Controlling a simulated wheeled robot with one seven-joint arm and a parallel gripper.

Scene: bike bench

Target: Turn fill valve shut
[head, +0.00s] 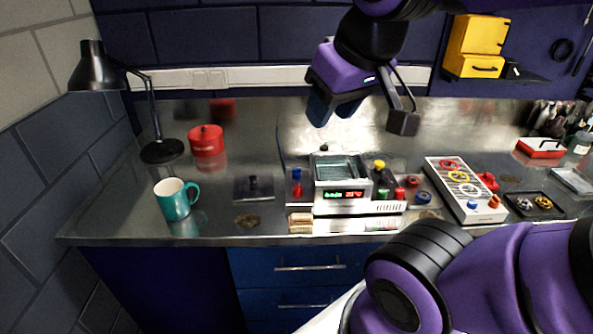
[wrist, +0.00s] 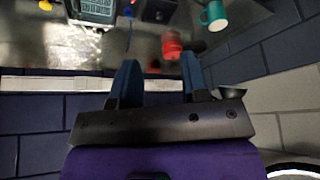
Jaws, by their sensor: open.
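A bench-top tank unit (head: 342,195) with a green and red display stands near the middle of the metal bench. A blue knob (head: 297,174) and a red knob (head: 298,191) sit on its left side. A yellow knob (head: 379,165) sits on its right side, with green and red parts below it. I cannot tell which of these is the fill valve. My gripper (head: 362,115) is open and empty, high above and behind the tank, touching nothing. In the wrist view its fingers (wrist: 158,63) are spread apart, with the tank (wrist: 95,10) at the top left.
A teal mug (head: 176,200), a red canister (head: 206,141) and a black lamp (head: 91,66) stand on the left. A flat dark plate with a knob (head: 253,187) lies left of the tank. A grey tray with coloured rings (head: 464,188) lies right. A yellow cabinet (head: 476,45) hangs at the back right.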

